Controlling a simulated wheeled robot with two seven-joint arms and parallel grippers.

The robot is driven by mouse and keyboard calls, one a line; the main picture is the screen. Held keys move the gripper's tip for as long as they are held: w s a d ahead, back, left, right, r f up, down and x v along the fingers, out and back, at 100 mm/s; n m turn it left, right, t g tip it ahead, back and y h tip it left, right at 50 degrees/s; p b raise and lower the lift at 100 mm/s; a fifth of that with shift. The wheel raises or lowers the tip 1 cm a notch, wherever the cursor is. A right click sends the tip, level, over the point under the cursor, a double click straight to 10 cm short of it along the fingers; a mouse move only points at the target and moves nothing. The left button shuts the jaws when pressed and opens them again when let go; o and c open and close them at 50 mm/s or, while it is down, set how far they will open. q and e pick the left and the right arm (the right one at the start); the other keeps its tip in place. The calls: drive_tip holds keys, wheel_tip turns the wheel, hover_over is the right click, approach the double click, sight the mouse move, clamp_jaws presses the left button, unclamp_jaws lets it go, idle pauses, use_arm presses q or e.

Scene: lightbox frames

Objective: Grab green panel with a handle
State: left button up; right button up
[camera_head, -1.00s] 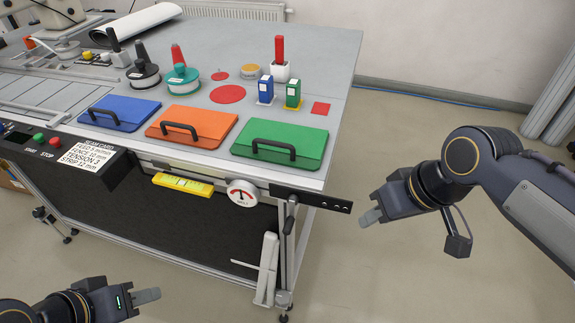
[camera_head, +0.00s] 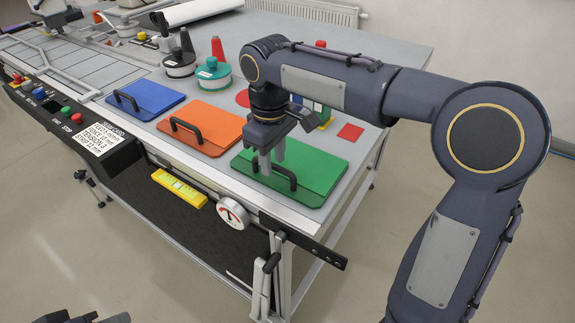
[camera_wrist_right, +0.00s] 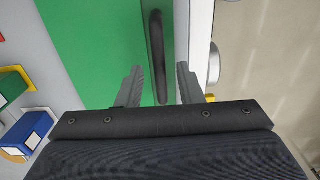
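The green panel (camera_head: 312,172) lies flat on the table near its front right corner. Its black handle (camera_head: 277,174) runs along the panel's front side. My right gripper (camera_head: 271,166) points down at the handle. In the right wrist view the green panel (camera_wrist_right: 100,45) fills the upper left, and the handle (camera_wrist_right: 157,60) stands between the two open fingers of my right gripper (camera_wrist_right: 158,88), with gaps on both sides. My left gripper shows only as a dark piece (camera_head: 95,318) at the bottom edge; its fingers are not clear.
An orange panel (camera_head: 215,127) and a blue panel (camera_head: 150,97) with handles lie left of the green one. A dial gauge (camera_head: 232,213) and yellow level (camera_head: 179,188) sit on the table's front edge. Spools (camera_head: 212,76) stand behind. Blue and yellow boxes also show in the right wrist view.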

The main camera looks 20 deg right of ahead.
drive_tip(key=shift+f, duration=1.35)
clamp_jaws()
drive_tip(key=shift+r, duration=0.2)
